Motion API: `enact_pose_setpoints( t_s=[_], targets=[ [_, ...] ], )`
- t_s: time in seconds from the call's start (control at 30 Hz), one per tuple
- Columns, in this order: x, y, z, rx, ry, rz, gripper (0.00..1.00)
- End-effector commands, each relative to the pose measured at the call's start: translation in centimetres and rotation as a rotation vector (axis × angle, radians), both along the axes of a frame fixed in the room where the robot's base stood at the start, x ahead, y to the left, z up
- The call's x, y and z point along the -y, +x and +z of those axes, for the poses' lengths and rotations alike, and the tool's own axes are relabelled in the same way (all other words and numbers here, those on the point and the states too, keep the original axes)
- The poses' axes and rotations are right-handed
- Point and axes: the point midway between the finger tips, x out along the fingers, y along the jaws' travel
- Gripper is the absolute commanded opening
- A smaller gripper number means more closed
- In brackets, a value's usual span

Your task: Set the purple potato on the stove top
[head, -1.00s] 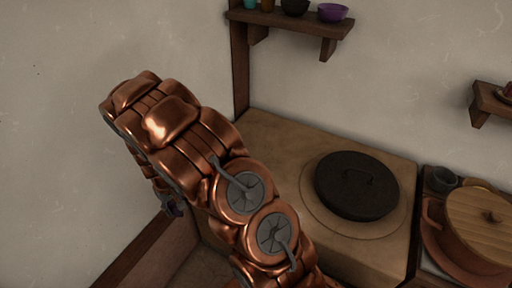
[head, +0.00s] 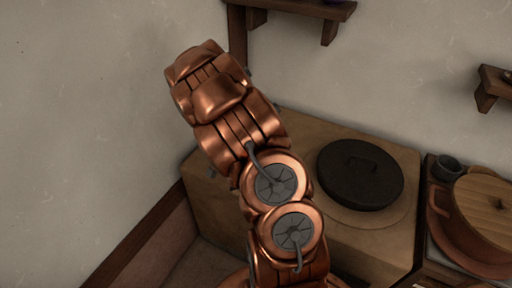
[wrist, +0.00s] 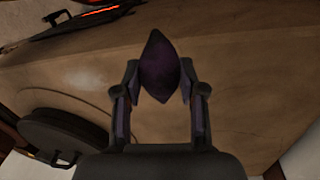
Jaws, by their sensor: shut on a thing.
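The purple potato (wrist: 158,52) is dark and pointed at its ends in the wrist view. My gripper (wrist: 160,78) is shut on it, with one finger on each side. The tan stove top (wrist: 240,75) fills the wrist view behind the potato; I cannot tell how large the gap is. In the head view, the stove top (head: 300,126) is in the corner behind my copper arm. My arm hides the gripper and the potato there.
A round black lid with a handle (head: 360,175) covers the stove's ring; it also shows in the wrist view (wrist: 65,138). An orange glow (wrist: 95,12) shows at the wrist view's top. A wooden-lidded pot (head: 484,205) and small dark cup (head: 447,168) stand to the right.

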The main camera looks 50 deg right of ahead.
Motion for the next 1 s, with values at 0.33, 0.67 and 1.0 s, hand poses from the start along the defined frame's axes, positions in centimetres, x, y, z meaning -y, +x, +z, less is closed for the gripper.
enact_pose_setpoints(
  t_s=[0.33, 0.67, 1.0],
  targets=[
    [4.9, -5.7, -0.4, -0.053, 0.011, -0.518, 0.00],
    [8.0, -11.3, -0.4, -0.097, 0.040, -0.986, 0.00],
    [8.8, -15.3, -0.3, -0.125, 0.069, -1.352, 0.00]
  ],
)
